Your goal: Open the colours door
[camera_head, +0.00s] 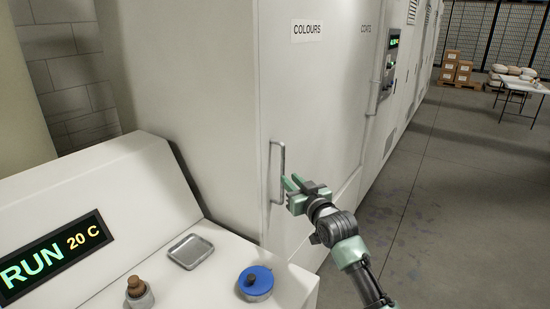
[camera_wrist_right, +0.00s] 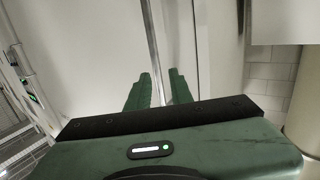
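The colours door (camera_head: 310,110) is a pale cabinet door with a "COLOURS" label (camera_head: 306,30), and it looks closed. Its vertical metal handle (camera_head: 276,172) is near the door's left edge. My right gripper (camera_head: 289,182) is just right of the handle at mid-height, its green fingers pointing toward it. In the right wrist view the two fingers (camera_wrist_right: 159,86) are apart, and a long vertical bar (camera_wrist_right: 152,40), likely the handle, lines up with the gap between them. I cannot tell whether the fingers touch it. My left gripper is in no view.
A sloped console (camera_head: 100,215) with a "RUN 20 C" display (camera_head: 50,256) stands at the left front. On its ledge are a metal tray (camera_head: 190,251), a blue round lid (camera_head: 256,281) and a brown-topped container (camera_head: 138,290). The floor (camera_head: 450,220) at right is clear.

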